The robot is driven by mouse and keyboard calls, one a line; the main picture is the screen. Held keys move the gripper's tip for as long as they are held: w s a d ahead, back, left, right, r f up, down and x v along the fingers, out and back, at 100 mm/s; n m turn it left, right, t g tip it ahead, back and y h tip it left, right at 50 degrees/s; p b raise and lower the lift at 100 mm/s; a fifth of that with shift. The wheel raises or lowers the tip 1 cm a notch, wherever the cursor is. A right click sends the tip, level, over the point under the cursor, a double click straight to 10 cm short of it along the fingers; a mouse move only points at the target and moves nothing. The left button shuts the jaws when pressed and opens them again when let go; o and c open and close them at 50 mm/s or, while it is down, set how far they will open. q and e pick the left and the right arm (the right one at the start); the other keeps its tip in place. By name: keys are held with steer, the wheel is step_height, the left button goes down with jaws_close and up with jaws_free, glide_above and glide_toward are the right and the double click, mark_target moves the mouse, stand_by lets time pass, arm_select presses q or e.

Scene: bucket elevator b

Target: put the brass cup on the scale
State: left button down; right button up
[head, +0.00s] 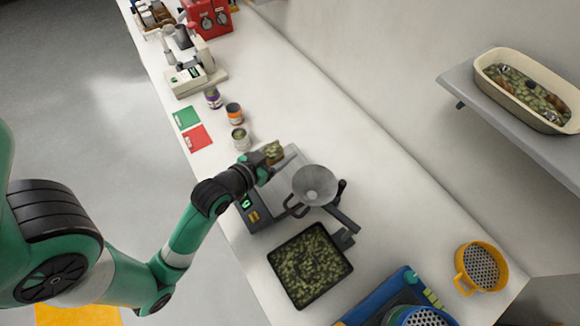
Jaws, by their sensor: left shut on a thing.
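The brass cup (274,153) shows as a small golden-brown vessel with greenish contents, partly hidden by my left gripper (264,166). The gripper is shut on it. The scale (283,197) is a grey plate with a dark front panel and a green lit display, below and right of the cup in the head view. The cup appears at the scale's upper left edge; I cannot tell whether it touches the plate. My right gripper is not in view.
A metal funnel (315,181) stands on a dark holder right beside the scale. A black tray (309,265) of green pieces lies in front. Small cans (234,113) and green and red cards (197,138) lie beyond.

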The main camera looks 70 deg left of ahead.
arm_select(q)
steer(key=b, duration=0.3)
glide_above(281, 176)
step_height(281, 176, down, 6)
steer(key=shift+r, duration=0.15)
steer(key=shift+f+b, duration=0.55)
steer(key=shift+f, duration=1.45)
steer(key=shift+f, duration=0.1)
steer(key=shift+c, duration=0.6)
jaws_free()
steer(key=shift+r, duration=0.2)
steer(key=p+v, duration=0.1)
steer(key=v, duration=1)
steer(key=shift+s+d+r+p, duration=0.2)
steer(key=shift+s+p, duration=0.15)
steer(key=shift+p, duration=0.05)
